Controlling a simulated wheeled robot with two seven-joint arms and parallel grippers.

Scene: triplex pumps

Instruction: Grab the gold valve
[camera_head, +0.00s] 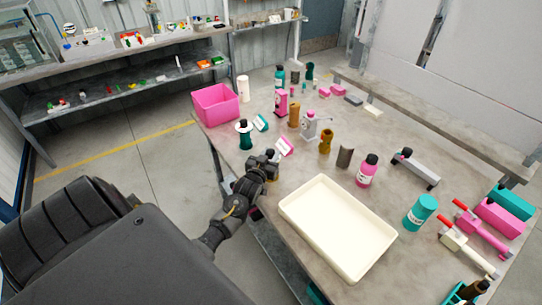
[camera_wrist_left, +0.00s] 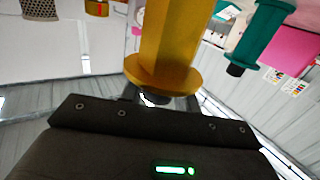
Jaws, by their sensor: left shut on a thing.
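My left gripper (camera_head: 262,166) is at the near left edge of the table, low by the tabletop. In the left wrist view a gold valve (camera_wrist_left: 168,45), a cylinder with a wide round flange, stands large right at the jaws, and the gripper is shut on it. The lower end of the valve and the fingertips are mostly hidden. Other gold parts stand further in on the table (camera_head: 294,115), (camera_head: 326,141). My right gripper is not in view.
A teal-and-black part (camera_head: 245,137) and a pink bin (camera_head: 215,104) are beyond the gripper. A label card (camera_head: 284,147) is close beside it. A cream tray (camera_head: 337,228) lies empty to the right. A pink bottle (camera_head: 367,170) and grey cylinder (camera_head: 345,156) stand behind the tray.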

